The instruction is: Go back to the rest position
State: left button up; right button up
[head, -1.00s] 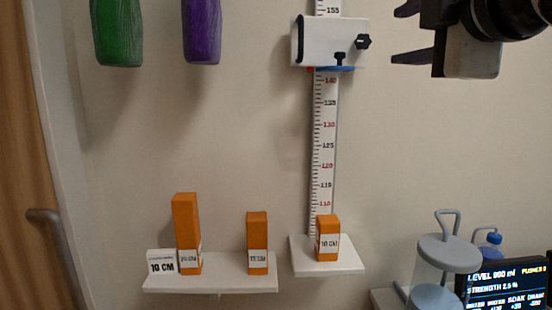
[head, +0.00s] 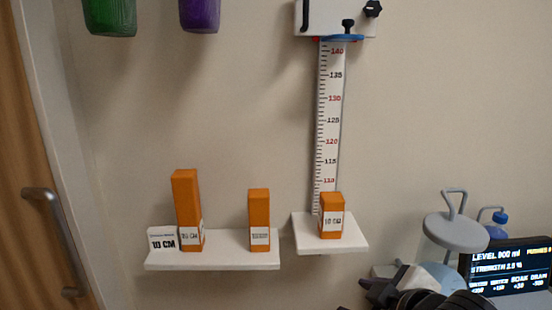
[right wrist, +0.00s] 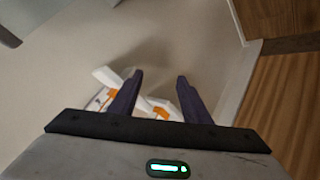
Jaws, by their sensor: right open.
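My right gripper (head: 358,296) shows at the bottom edge of the head view, cut off by the frame, below the small shelf and in front of the grey-lidded jar. In the right wrist view its two dark fingers (right wrist: 159,78) are apart, with nothing held between them. Beyond them are blurred white and orange things (right wrist: 150,107), partly hidden by the fingers and too unclear to name. My left gripper is not in view.
A white shelf (head: 215,263) holds two orange blocks and a "10 CM" card. A smaller shelf (head: 348,247) holds a shorter orange block (head: 331,208) below the height scale (head: 329,120). The jar (head: 457,232) and a display (head: 508,268) stand at right.

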jog(key=s+d+f+m+g+h, duration=0.1)
jog(key=s+d+f+m+g, duration=0.25)
jog(key=s+f, duration=0.8)
jog(key=s+d+f+m+g+h, duration=0.1)
jog(key=s+d+f+m+g, duration=0.3)
jog(key=s+f, duration=0.75)
jog(key=w+a+f+t+y, duration=0.1)
jog(key=a+f+t+y, duration=0.1)
jog(key=a+f+t, duration=0.3)
notch_tip(320, 180, down, 4)
jog(key=shift+w+a+f+m+t, duration=0.15)
jog(key=shift+a+f+m+t, duration=0.15)
jog(key=shift+t, duration=0.35)
